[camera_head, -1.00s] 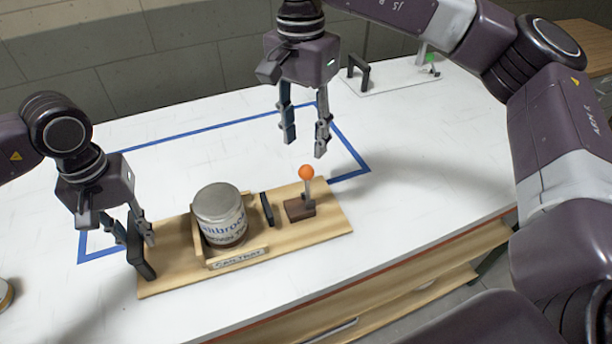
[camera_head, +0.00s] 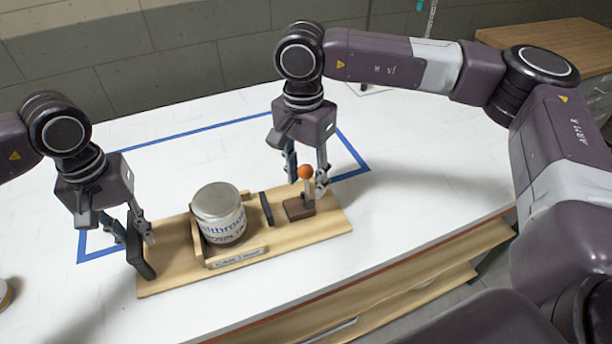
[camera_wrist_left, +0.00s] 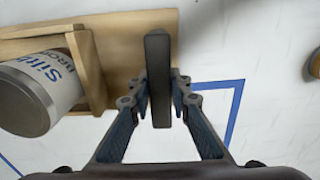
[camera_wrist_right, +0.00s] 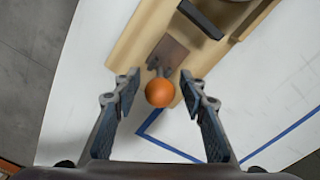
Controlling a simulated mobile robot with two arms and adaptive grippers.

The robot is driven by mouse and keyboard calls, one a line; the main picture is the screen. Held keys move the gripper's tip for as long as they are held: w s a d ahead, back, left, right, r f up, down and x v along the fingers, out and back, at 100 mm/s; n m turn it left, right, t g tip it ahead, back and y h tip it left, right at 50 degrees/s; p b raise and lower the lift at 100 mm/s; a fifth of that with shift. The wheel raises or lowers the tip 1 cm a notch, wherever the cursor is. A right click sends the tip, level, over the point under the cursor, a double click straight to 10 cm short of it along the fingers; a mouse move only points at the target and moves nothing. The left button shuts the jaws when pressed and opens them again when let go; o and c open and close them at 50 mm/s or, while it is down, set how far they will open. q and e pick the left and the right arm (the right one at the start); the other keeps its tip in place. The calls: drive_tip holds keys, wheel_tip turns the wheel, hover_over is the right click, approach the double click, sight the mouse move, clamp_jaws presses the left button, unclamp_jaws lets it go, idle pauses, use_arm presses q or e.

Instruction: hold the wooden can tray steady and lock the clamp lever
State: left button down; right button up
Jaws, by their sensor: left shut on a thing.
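The wooden can tray (camera_head: 190,276) lies on the white table, with a labelled can (camera_head: 219,215) standing in its holder. My left gripper (camera_head: 138,240) is shut on the black handle (camera_head: 140,250) at the tray's left end; the handle also shows between the fingers in the left wrist view (camera_wrist_left: 158,75). The clamp lever has an orange ball knob (camera_head: 306,172) and a brown base (camera_head: 299,209) near the tray's right end, and its stem stands up. My right gripper (camera_head: 306,185) is open around the knob. In the right wrist view the knob (camera_wrist_right: 160,92) sits between the fingers with gaps on both sides.
A dark bar (camera_head: 266,208) stands on the tray between can and clamp. Blue tape (camera_head: 200,127) outlines an area on the table behind the tray. Another can (camera_head: 4,292) shows at the left edge. The table behind the tray is clear.

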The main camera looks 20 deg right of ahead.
clamp_jaws()
drive_tip(key=shift+d, duration=0.1)
idle(0.3)
drive_tip(key=d+y, duration=0.1)
drive_tip(key=y, duration=0.1)
drive_tip(key=d+y, duration=0.1)
drive_tip(key=y, duration=0.1)
drive_tip(key=shift+s+d+f, duration=0.1)
drive_tip(key=shift+f, duration=0.1)
drive_tip(key=shift+d+f+y, duration=0.2)
drive_tip(key=shift+d+y, duration=0.2)
drive_tip(key=shift+y, duration=0.4)
drive_tip(key=shift+d+f+y, duration=0.15)
drive_tip(key=shift+d+y, duration=0.2)
drive_tip(key=shift+y, duration=0.45)
drive_tip(key=shift+d, duration=0.1)
drive_tip(key=shift+o, duration=0.4)
unclamp_jaws()
